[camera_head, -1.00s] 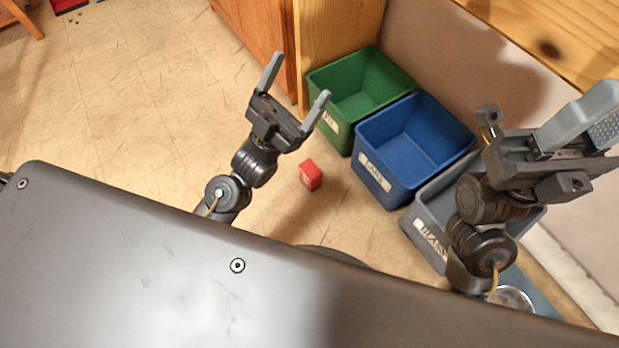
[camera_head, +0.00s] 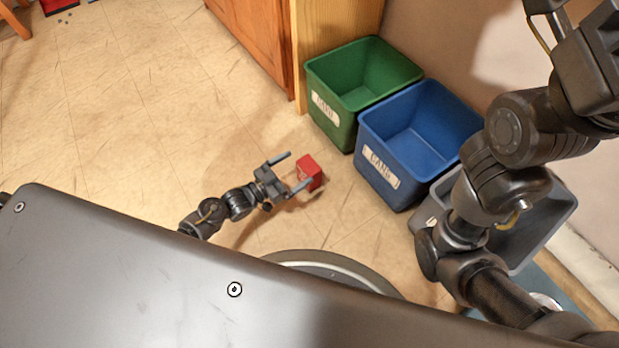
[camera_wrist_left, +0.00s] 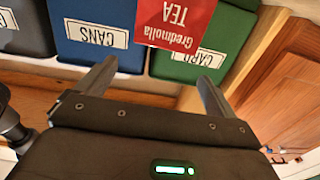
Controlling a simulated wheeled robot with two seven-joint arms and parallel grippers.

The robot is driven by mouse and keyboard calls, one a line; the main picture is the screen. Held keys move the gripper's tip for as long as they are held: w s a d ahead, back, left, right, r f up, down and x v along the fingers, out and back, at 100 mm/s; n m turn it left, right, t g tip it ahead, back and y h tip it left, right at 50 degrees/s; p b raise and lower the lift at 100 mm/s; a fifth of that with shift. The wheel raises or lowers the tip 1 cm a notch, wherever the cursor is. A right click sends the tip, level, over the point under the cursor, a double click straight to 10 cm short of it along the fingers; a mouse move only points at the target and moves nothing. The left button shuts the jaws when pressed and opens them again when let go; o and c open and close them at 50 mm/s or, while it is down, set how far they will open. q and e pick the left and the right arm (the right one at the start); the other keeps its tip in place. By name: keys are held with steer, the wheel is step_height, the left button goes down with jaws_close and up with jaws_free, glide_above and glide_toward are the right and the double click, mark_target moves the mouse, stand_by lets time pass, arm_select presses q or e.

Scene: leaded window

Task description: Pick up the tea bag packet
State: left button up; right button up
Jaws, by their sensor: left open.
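The tea bag packet (camera_head: 309,172) is a small red box on the floor in the head view. In the left wrist view the red packet (camera_wrist_left: 175,22) shows upside-down white lettering with "TEA", at the top edge and partly cut off. My left gripper (camera_head: 301,168) is open and empty. Its fingers point toward the packet, with the tips close beside its near side; I cannot tell whether they touch it. In the left wrist view the open fingers (camera_wrist_left: 156,72) are spread apart below the packet. My right arm is at the right, its fingers out of frame.
A green bin (camera_head: 338,118), a blue bin (camera_head: 388,183) labelled CANS and a grey bin (camera_head: 530,250) stand in a row beyond the packet. A wooden cabinet (camera_head: 255,40) is at the back.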

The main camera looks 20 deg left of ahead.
mark_target(315, 162)
arm_select(q)
step_height(315, 162, down, 4)
steer(key=shift+f+b, duration=0.2)
steer(key=shift+b, duration=0.85)
steer(key=shift+w+d+r, duration=0.45)
steer(key=shift+w, duration=0.15)
steer(key=shift+w+d, duration=0.25)
steer(key=shift+w+d+r, duration=0.1)
steer(key=shift+w, duration=0.05)
steer(key=b+x, duration=0.2)
steer(key=x, duration=0.1)
steer(key=shift+w+d+b, duration=0.25)
steer(key=shift+w+b, duration=0.05)
steer(key=shift+b, duration=0.1)
steer(key=shift+w+d, duration=0.35)
steer(key=shift+w, duration=0.1)
steer(key=c, duration=1)
steer(key=shift+c, duration=0.2)
steer(key=shift+r, duration=0.1)
